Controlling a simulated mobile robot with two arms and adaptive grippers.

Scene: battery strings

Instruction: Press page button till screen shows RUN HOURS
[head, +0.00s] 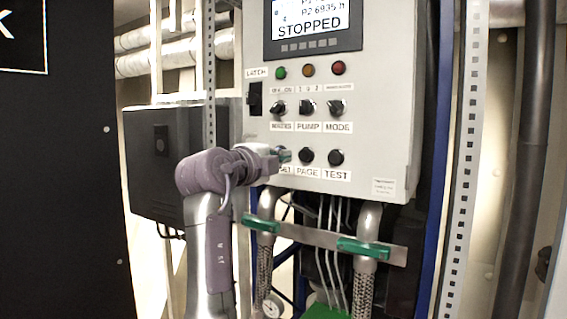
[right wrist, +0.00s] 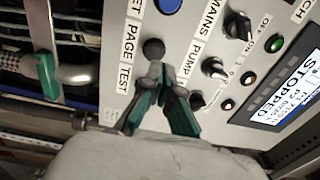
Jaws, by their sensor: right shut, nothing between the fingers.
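The grey control panel (head: 390,100) faces me. Its screen (head: 312,30) shows STOPPED in large letters under a line reading about "P2 6935 h"; its top is cut off, and RUN HOURS is not seen in the visible part. The black page button (head: 306,156) sits above the PAGE label, and also shows in the right wrist view (right wrist: 154,48). My right gripper (head: 283,155) is shut and empty in front of the panel, covering much of the button left of PAGE in the head view. In the wrist view its green-and-black fingertips (right wrist: 164,72) appear just beside the page button; contact cannot be told.
The TEST button (head: 336,157) is right of PAGE. Knobs (head: 307,107) and coloured lamps (head: 308,70) sit above. Pipes with green handles (head: 362,247) run below the panel. A dark box (head: 150,140) stands to the left.

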